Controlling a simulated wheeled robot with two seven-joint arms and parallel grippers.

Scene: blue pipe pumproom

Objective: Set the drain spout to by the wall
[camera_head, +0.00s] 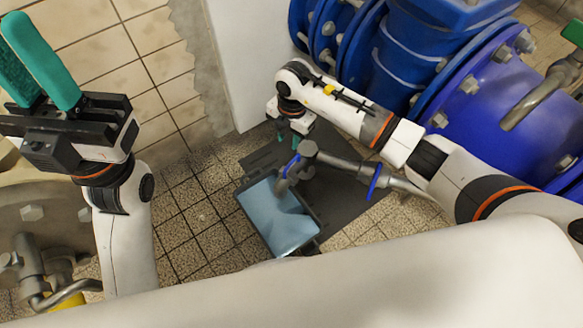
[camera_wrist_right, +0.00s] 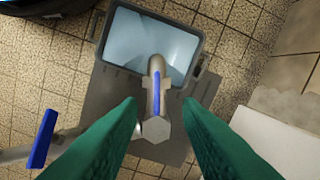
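The drain spout (camera_head: 290,175) is a grey metal bent pipe with a blue lever. Its mouth hangs over a dark-rimmed tub, and it also shows in the right wrist view (camera_wrist_right: 156,78). My right gripper (camera_head: 288,138) is just beyond the spout's hexagonal joint on the wall side. In the right wrist view its green fingers (camera_wrist_right: 160,108) are apart, with the spout's hexagonal end seen between them; I cannot tell whether they touch it. My left gripper (camera_head: 30,55) is raised at the left, empty, its green fingers apart. The white wall (camera_head: 228,60) stands behind the right gripper.
The tub (camera_head: 262,245) of bluish water stands on a dark grey mat (camera_head: 350,205) on the tiled floor. The feed pipe (camera_head: 350,165) with a blue handle (camera_head: 376,182) runs right, under my right arm. Large blue pipes (camera_head: 485,100) fill the right side.

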